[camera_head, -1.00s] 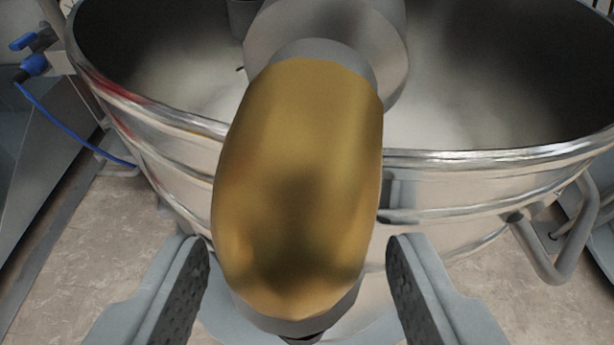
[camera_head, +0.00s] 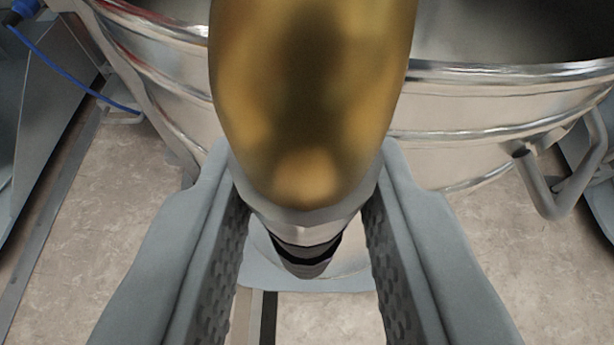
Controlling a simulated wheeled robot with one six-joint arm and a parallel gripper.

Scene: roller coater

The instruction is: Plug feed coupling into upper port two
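The feed coupling, as I take it (camera_head: 310,110), is a thick, rounded gold body with a grey collar and a dark-banded narrow lower end. It fills the upper middle of the head view, and its top is cut off by the frame. My gripper (camera_head: 305,215) has one textured finger on each side of the collar. The fingers appear to touch its sides, though the gold body partly hides the fingertips. Upper port two cannot be made out.
A large shiny steel vessel (camera_head: 480,125) stands behind the coupling, with a bent tubular handle (camera_head: 550,205) at right. A blue cable (camera_head: 70,70) and a grey sloping panel (camera_head: 45,130) are at left. Beige floor (camera_head: 110,235) shows below.

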